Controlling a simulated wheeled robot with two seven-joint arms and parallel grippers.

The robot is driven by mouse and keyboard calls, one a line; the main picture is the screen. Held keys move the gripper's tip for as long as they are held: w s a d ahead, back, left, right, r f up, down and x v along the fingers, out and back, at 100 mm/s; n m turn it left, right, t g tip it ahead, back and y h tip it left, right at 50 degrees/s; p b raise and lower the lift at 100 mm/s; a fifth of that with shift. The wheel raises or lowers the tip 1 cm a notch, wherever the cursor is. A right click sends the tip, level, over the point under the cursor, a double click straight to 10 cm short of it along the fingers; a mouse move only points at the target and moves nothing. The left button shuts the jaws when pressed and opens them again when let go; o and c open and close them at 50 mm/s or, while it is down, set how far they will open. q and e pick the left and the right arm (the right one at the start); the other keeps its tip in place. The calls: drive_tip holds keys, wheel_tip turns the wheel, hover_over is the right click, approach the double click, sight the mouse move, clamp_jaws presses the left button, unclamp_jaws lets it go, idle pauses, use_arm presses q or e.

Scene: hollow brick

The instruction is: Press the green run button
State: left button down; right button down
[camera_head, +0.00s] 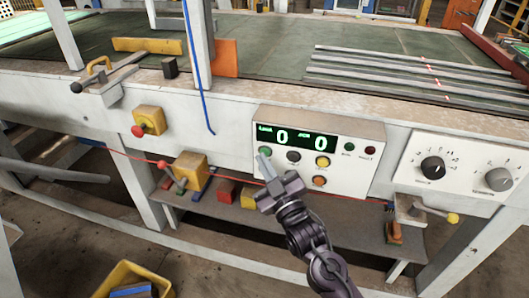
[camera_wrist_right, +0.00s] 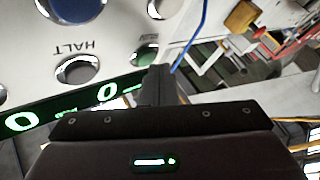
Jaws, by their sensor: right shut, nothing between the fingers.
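The green run button (camera_head: 265,152) is at the upper left of the white control panel (camera_head: 349,157), below the lit display. My right gripper (camera_head: 262,160) is shut and empty, with its fingertips just at the lower edge of the button. In the right wrist view the green button (camera_wrist_right: 145,55) shows beside the tip of my closed fingers (camera_wrist_right: 158,72), which hide part of it. I cannot tell whether the fingers touch it. My left gripper is not in view.
A dark button (camera_head: 294,156), a yellow button (camera_head: 322,162) and an orange button (camera_head: 319,181) sit close to the right. The display (camera_head: 297,138) reads two zeros. A blue cable (camera_head: 201,90) hangs to the left. A knob panel (camera_head: 457,170) stands at the right.

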drive_tip(key=shift+w+d, duration=0.1)
drive_tip(key=shift+w, duration=0.25)
idle(0.4)
drive_tip(key=shift+s, duration=0.1)
drive_tip(key=shift+s+a+p, duration=0.25)
drive_tip(key=shift+s+p, duration=0.15)
drive_tip(key=shift+s, duration=0.25)
drive_tip(key=shift+s+a+p, duration=0.25)
drive_tip(key=shift+s+p, duration=0.05)
drive_tip(key=shift+s, duration=0.5)
drive_tip(key=shift+s+a+p, duration=0.25)
drive_tip(key=shift+s+p, duration=0.1)
drive_tip(key=shift+s, duration=0.45)
drive_tip(key=shift+s+a+p, duration=0.25)
drive_tip(key=shift+s+p, duration=0.05)
drive_tip(key=shift+s, duration=0.5)
drive_tip(key=shift+f, duration=0.1)
